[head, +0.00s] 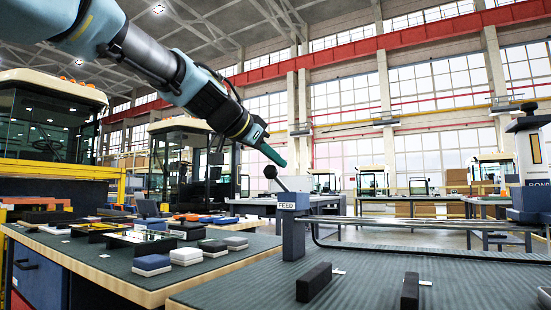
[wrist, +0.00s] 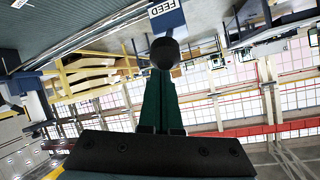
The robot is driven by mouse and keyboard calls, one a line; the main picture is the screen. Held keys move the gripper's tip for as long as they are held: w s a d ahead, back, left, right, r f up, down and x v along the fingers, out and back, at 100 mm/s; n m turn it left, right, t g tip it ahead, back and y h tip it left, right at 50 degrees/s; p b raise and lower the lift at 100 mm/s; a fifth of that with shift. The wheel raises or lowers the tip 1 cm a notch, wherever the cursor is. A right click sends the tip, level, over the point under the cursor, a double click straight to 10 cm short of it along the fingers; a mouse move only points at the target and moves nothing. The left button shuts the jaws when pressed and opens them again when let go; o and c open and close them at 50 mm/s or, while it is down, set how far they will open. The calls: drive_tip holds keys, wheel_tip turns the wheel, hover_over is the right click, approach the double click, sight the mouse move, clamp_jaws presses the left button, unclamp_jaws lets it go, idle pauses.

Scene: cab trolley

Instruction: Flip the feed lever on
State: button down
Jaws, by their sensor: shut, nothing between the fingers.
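The feed lever (head: 270,172) has a round black knob on a thin rod and tilts to the left from the top of a blue-grey post (head: 294,238) labelled FEED. My gripper (head: 284,164) points down to the right, with its dark green fingers shut and empty. Its tips are just above and right of the knob in the head view. In the wrist view the knob (wrist: 165,53) sits right at the tips of the shut fingers (wrist: 160,75), with the FEED label (wrist: 165,8) beyond it. I cannot tell whether the tips touch the knob.
Metal rails (head: 410,221) run right from the post above a dark ribbed table (head: 450,275). Two black blocks (head: 314,281) stand on that table. A bench (head: 100,265) at the left holds pads and small parts. Air around the lever is clear.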

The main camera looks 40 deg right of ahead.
drive_tip(key=s+a+r, duration=0.2)
drive_tip(key=a+r, duration=0.4)
drive_tip(key=shift+a+r, duration=0.35)
idle(0.5)
